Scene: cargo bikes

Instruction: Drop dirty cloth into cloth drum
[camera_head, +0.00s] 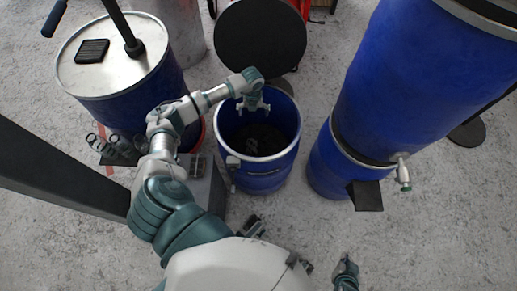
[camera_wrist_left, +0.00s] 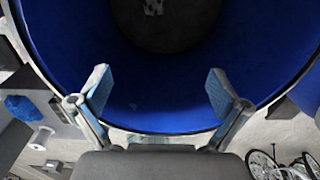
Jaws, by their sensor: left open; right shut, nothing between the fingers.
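The open blue drum (camera_head: 262,185) stands in the middle of the head view, with a pale metal rim and a dark inside. My left gripper (camera_head: 252,107) is over its opening, fingers spread and empty. In the left wrist view the gripper (camera_wrist_left: 160,90) shows nothing between its fingers. A greyish crumpled patch, likely the dirty cloth (camera_head: 254,146), lies at the drum's dark bottom. It shows as a pale patch (camera_wrist_left: 152,6) in the left wrist view. My right gripper (camera_head: 345,270) is low at the bottom edge, small and shut, away from the drum.
A round black lid (camera_head: 260,35) is raised behind the drum. A closed blue drum (camera_head: 125,100) stands left, and blue drums with a tap (camera_head: 403,172) stand right. A blue crumpled item (camera_wrist_left: 25,108) is on a grey surface at the left wrist view's left.

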